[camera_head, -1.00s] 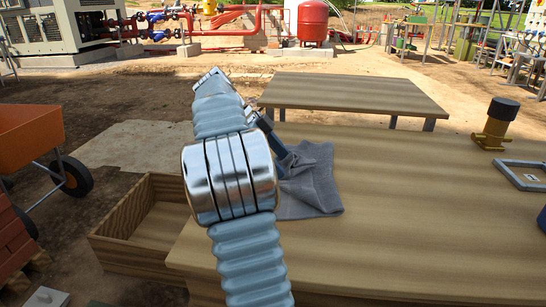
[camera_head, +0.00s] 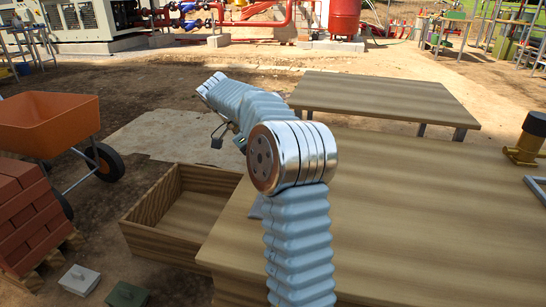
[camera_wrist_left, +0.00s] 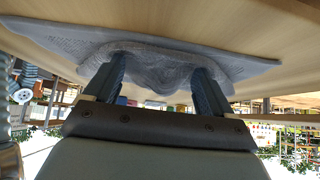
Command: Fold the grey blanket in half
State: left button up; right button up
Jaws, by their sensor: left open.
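The grey blanket (camera_wrist_left: 160,68) lies rumpled on the wooden table, with a raised, bunched fold in its middle and flatter parts spreading to both sides in the left wrist view. In the head view my left arm hides nearly all of it; only a small grey edge (camera_head: 256,208) shows by the table's left side. My left gripper (camera_wrist_left: 160,66) is open, its two dark fingers apart and pointing at the bunched fold, close to the cloth. I cannot tell whether the fingers touch it. My right gripper is not in view.
The wooden table (camera_head: 410,225) is broad and mostly clear. An open wooden crate (camera_head: 150,238) stands left of it, and another table (camera_head: 390,98) stands behind. A brass-coloured fitting (camera_head: 524,150) stands at the right. An orange wheelbarrow (camera_head: 50,122) and bricks (camera_head: 30,215) are far left.

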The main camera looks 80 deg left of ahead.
pick_arm(q)
notch_tip(320, 180, up, 9)
jog(key=p, duration=0.4)
dwell(0.7)
